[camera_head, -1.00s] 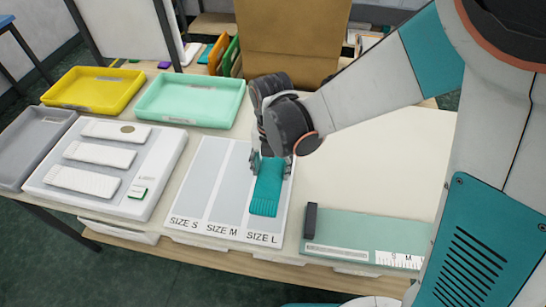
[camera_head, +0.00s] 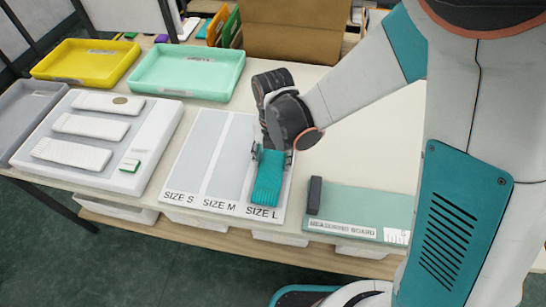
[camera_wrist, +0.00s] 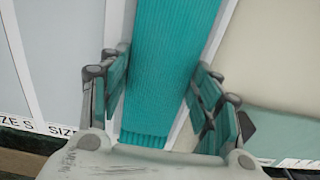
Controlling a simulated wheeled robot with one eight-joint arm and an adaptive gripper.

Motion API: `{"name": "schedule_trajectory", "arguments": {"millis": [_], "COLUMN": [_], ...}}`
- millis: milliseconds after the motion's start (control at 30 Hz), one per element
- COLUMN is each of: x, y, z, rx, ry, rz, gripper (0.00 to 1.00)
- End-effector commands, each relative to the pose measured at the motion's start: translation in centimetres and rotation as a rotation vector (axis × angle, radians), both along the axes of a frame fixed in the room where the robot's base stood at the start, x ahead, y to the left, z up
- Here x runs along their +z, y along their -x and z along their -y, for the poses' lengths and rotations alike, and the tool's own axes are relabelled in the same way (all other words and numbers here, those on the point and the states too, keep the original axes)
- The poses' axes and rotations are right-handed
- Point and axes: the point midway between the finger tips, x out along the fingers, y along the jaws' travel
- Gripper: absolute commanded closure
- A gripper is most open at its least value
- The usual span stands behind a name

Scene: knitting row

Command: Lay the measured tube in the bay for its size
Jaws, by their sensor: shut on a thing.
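A ribbed teal tube (camera_head: 267,178) hangs from my gripper (camera_head: 271,155) over the SIZE L bay of the sorting mat (camera_head: 206,186). In the wrist view the tube (camera_wrist: 168,60) runs between the two fingers of my gripper (camera_wrist: 160,92), which are shut on its sides. The tube hides most of the SIZE L bay, and its lower end is just behind the SIZE L label (camera_head: 262,213). I cannot tell whether it touches the mat. The SIZE S (camera_head: 195,150) and SIZE M (camera_head: 233,155) bays look empty.
A green measuring board (camera_head: 360,207) with a dark end block (camera_head: 315,195) lies right of the mat. A white panel (camera_head: 135,145) with pale ribbed pieces is on the left. A yellow tray (camera_head: 87,60), mint tray (camera_head: 188,70) and cardboard box (camera_head: 292,30) stand behind.

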Motion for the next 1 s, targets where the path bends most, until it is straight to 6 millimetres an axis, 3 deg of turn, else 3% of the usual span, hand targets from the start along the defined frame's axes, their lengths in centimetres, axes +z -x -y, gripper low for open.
{"name": "schedule_trajectory", "arguments": {"millis": [200, 233, 300, 767, 1000], "x": [-0.4, -0.3, -0.3, 0.3, 4.7], "y": [0.0, 0.0, 0.0, 0.0, 0.0], "z": [0.0, 0.0, 0.0, 0.0, 0.0], "rx": [0.0, 0.0, 0.0, 0.0, 0.0], "ry": [0.0, 0.0, 0.0, 0.0, 0.0], "rz": [0.0, 0.0, 0.0, 0.0, 0.0], "gripper": [0.61, 0.35, 0.22, 0.22, 0.22]}}
